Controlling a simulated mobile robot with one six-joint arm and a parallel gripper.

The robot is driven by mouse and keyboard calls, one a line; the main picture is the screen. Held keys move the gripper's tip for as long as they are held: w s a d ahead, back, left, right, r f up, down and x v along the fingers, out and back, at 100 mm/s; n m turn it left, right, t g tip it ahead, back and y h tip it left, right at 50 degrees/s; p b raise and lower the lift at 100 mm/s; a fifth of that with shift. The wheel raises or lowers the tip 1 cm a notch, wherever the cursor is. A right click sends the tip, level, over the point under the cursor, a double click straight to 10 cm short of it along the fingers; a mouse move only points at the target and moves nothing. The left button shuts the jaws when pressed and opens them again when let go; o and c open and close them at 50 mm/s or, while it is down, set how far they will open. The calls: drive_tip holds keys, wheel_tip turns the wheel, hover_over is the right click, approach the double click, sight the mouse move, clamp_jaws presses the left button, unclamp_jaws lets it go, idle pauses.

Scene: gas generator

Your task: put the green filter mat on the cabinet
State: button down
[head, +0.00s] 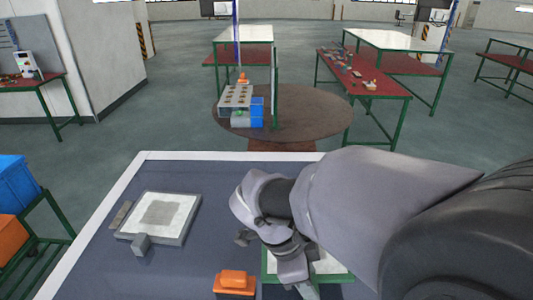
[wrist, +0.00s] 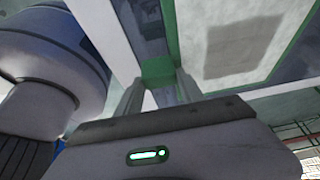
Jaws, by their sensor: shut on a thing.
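The green filter mat (head: 333,262) has a green frame around a pale panel. It is at the front of the blue-grey top, partly hidden behind my arm. In the wrist view its panel (wrist: 240,45) shows a grey square patch, and a green block (wrist: 158,70) is at the frame's near corner. My gripper (wrist: 160,84) is shut on this green block, one finger on each side. In the head view my gripper (head: 298,285) points down at the mat's left side. I cannot tell whether the mat is resting or lifted. No thing is clearly identifiable as the cabinet.
A grey-framed mat (head: 186,235) with a grey handle block lies to the left on the white-edged blue-grey top (head: 105,265). An orange part (head: 234,284) is close left of my gripper. Blue (head: 14,190) and orange bins stand at the left. Worktables are farther back.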

drive_tip(key=w+d, duration=0.2)
drive_tip(key=w, duration=0.2)
drive_tip(key=w+d+f+p, duration=0.1)
drive_tip(key=w+d, duration=0.1)
drive_tip(key=w, duration=0.2)
drive_tip(key=w+d+p, duration=0.1)
drive_tip(key=w+d, duration=0.1)
drive_tip(key=w, duration=0.3)
drive_tip(key=shift+d+f, duration=0.2)
drive_tip(key=shift+d, duration=0.1)
drive_tip(key=shift+w+d+f, duration=0.15)
drive_tip(key=shift+w+f, duration=0.05)
drive_tip(key=shift+f, duration=1.65)
drive_tip(key=shift+f+b, duration=0.1)
drive_tip(key=shift+b, duration=0.2)
drive_tip(key=c, duration=0.7)
unclamp_jaws()
